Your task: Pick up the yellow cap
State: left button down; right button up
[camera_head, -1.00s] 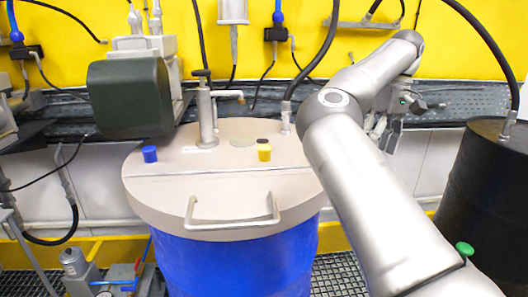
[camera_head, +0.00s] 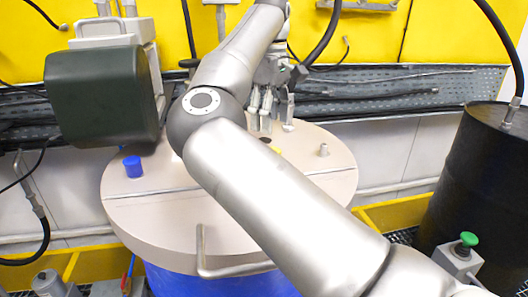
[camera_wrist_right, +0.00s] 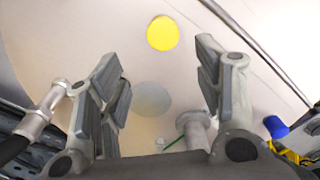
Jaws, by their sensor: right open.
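The yellow cap (camera_wrist_right: 163,33) shows as a round disc on the beige drum lid in the right wrist view, ahead of the fingers and between their lines. In the head view only a sliver of the yellow cap (camera_head: 277,150) shows past my right arm. My right gripper (camera_head: 267,120) hangs over the back part of the drum lid (camera_head: 150,210), fingers pointing down. In the right wrist view the right gripper (camera_wrist_right: 165,75) is open, with nothing between its fingers. My left gripper is not in view.
A blue cap (camera_head: 133,166) stands on the lid's left, near a dark green box-shaped motor (camera_head: 100,95). A lid handle (camera_head: 230,262) is at the front. A small metal fitting (camera_head: 323,150) stands at the lid's right. A black drum (camera_head: 480,170) stands at far right.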

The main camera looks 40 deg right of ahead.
jog(key=f, duration=0.1)
jog(key=s+f, duration=0.1)
jog(key=f, duration=0.1)
jog(key=shift+f, duration=0.35)
jog(key=f, duration=0.2)
jog(key=f+p, duration=0.1)
jog(key=f, duration=0.1)
jog(key=shift+s+a+f+p, duration=0.2)
jog(key=shift+f+p, duration=0.1)
jog(key=shift+f, duration=0.25)
jog(key=shift+d, duration=0.1)
jog(key=shift+c, duration=0.2)
jog(key=c, duration=0.4)
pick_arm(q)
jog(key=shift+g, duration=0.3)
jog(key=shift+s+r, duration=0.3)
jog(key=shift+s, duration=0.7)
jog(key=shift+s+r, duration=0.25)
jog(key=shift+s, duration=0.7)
pick_arm(e)
jog(key=c, duration=0.4)
